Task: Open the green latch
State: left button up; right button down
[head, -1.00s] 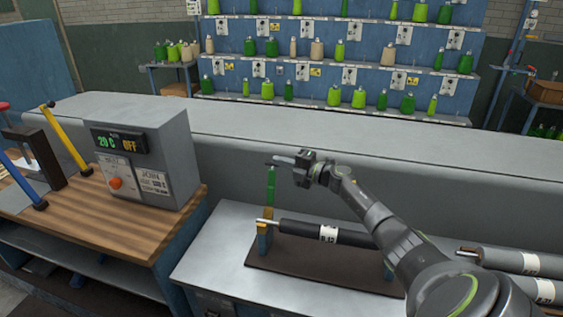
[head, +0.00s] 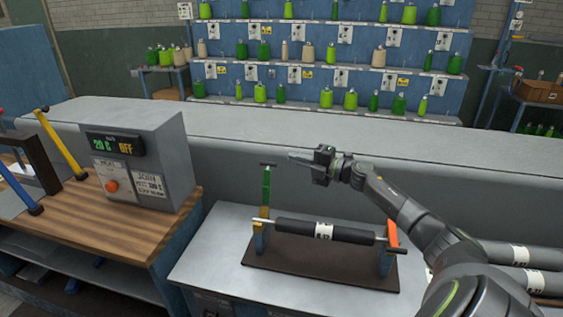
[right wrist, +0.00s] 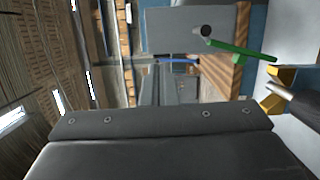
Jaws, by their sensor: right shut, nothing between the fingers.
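The green latch (head: 266,187) stands upright at the left end of the roller stand, with a dark crossbar on top and a yellow piece at its foot. In the right wrist view the green latch (right wrist: 240,50) shows at upper right, with its dark round end (right wrist: 207,30). My right gripper (head: 300,157) is shut and empty, pointing left, just right of the latch's top with a small gap in the picture. I cannot tell their depth difference. My left gripper is not in view.
A black roller (head: 325,231) lies across the stand's brown base (head: 310,270). An orange latch (head: 391,233) stands at its right end, near my right arm. A grey control box (head: 150,160) sits on the wooden bench at left. More rollers (head: 520,253) lie at right.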

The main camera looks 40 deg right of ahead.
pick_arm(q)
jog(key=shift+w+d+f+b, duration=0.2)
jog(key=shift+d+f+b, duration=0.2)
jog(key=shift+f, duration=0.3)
pick_arm(e)
jog(key=shift+s+d+r, duration=0.25)
jog(key=shift+s, duration=0.4)
jog(key=shift+s+d+r, duration=0.2)
jog(key=shift+s, duration=0.4)
